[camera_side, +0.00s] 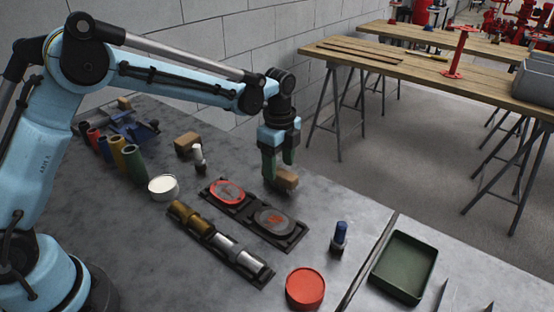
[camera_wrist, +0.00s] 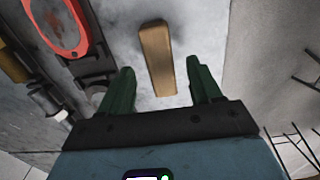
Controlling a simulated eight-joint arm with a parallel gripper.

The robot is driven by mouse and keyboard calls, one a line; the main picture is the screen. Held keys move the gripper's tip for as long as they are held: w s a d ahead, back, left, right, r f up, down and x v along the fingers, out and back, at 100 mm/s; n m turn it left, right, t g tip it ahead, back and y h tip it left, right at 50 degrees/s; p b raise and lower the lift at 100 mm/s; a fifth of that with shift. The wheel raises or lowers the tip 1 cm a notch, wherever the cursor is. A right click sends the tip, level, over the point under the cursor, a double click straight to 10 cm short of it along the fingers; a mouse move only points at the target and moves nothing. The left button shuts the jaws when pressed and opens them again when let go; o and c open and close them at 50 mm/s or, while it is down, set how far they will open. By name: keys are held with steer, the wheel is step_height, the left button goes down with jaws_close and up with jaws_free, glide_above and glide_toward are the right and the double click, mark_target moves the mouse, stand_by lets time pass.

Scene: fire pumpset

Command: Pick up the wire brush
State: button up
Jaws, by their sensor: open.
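A tan wooden block, seemingly the back of the wire brush (camera_side: 287,179), lies on the grey bench below my gripper (camera_side: 277,170). In the wrist view the brush (camera_wrist: 157,55) is a narrow wooden bar, lying lengthwise between the green fingers of my gripper (camera_wrist: 158,75). Gaps show on both sides of it, and the fingers do not appear to touch it. My gripper is open and points down. Its fingers partly hide the brush in the side view. No bristles can be made out.
A dark tray with a red ring and a grey disc (camera_side: 273,222) lies close left of the gripper. A rack of cylinders (camera_side: 220,243), a red round tin (camera_side: 305,289), a blue-topped bottle (camera_side: 339,237) and another brown block (camera_side: 187,143) stand around. A green tray (camera_side: 430,264) is at right.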

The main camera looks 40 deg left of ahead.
mark_target(280, 171)
steer(key=shift+f, duration=2)
steer(key=shift+c, duration=0.5)
jaws_close()
steer(key=shift+r, duration=0.15)
steer(key=r, duration=0.4)
steer(key=shift+s+d+r, duration=0.1)
steer(key=shift+d+r, duration=0.05)
steer(key=shift+d, duration=0.1)
steer(key=s+d+r, duration=0.6)
steer(key=s+d, duration=0.1)
steer(key=d, duration=0.1)
steer(key=shift+d+r, duration=0.25)
steer(key=shift+d, duration=0.1)
